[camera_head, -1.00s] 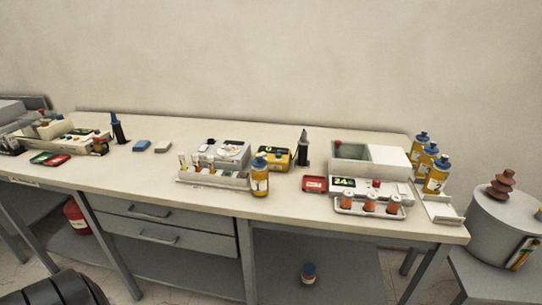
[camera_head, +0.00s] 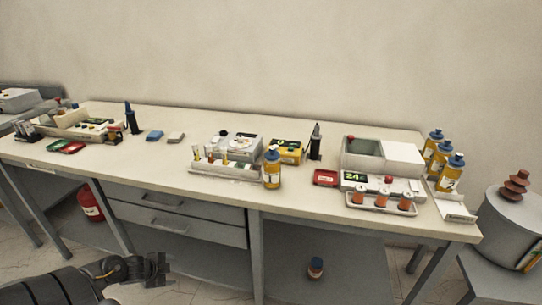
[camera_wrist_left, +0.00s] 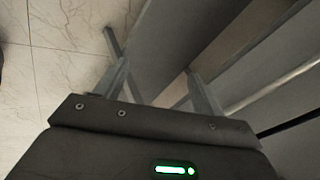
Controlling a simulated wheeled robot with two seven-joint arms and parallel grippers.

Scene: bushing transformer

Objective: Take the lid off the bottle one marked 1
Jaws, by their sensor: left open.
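A yellow bottle with a blue lid (camera_head: 272,169) stands upright near the front edge of the bench, beside a rack of tubes. Several similar yellow bottles with blue lids (camera_head: 449,172) stand at the right end of the bench. The label numbers are too small to read surely, so I cannot tell which one is marked 1. My left gripper (camera_head: 163,270) is low in front of the bench drawers, empty and well away from the bottles. In the left wrist view its two fingers (camera_wrist_left: 160,90) are apart with nothing between them. My right gripper is not in view.
The bench (camera_head: 200,190) has drawers below. A tube rack (camera_head: 226,172), a tray of orange-brown jars (camera_head: 381,202) and a red box (camera_head: 326,178) crowd its top. A grey transformer (camera_head: 505,225) stands at right.

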